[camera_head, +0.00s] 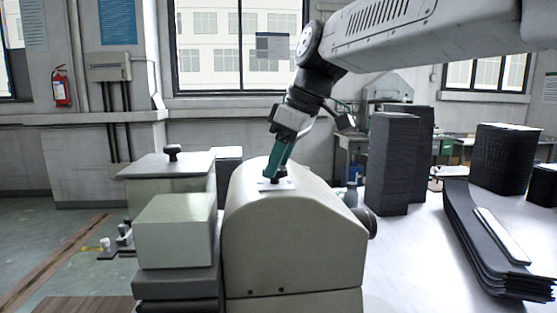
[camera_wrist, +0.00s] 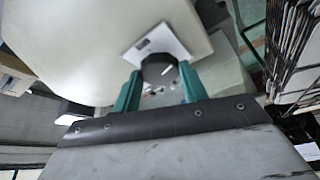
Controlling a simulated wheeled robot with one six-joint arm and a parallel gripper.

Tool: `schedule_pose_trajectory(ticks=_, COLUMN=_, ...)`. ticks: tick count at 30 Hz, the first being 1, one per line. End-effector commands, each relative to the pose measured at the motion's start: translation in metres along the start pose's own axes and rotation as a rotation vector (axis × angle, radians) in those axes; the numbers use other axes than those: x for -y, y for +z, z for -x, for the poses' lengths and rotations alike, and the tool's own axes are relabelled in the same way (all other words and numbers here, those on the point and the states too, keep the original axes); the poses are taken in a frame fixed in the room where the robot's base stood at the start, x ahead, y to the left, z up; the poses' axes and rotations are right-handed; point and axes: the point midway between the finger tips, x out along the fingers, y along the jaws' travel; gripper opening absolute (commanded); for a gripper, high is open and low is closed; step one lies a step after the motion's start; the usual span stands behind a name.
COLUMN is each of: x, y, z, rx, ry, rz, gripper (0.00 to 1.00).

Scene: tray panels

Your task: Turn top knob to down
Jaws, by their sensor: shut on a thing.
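The top knob (camera_wrist: 158,68) is dark and round and sits on a light square plate (camera_wrist: 150,42) on top of a rounded cream housing. My gripper (camera_wrist: 157,86) has its two green fingers on either side of the knob, shut on it. In the head view my gripper (camera_head: 275,177) comes down tilted onto the top of the cream housing (camera_head: 290,235), and the plate (camera_head: 289,185) shows beneath it. The knob is mostly hidden by the fingers there. I cannot tell which way the knob points.
To the left stand a pale green box (camera_head: 174,230) and a cabinet with a black knob (camera_head: 172,153) on its lid. To the right, stacks of dark panels (camera_head: 393,165) and a curved pile of dark trays (camera_head: 485,240) stand on a white table (camera_head: 415,260), partly clear.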

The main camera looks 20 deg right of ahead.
Motion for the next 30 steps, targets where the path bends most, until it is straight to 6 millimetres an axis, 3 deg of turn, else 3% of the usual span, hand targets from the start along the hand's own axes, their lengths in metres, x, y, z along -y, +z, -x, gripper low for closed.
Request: schedule_pose_trajectory(ticks=30, x=-0.009, y=-0.0032, z=-0.0023, rx=0.005, ry=-0.367, rz=0.88, gripper=0.2)
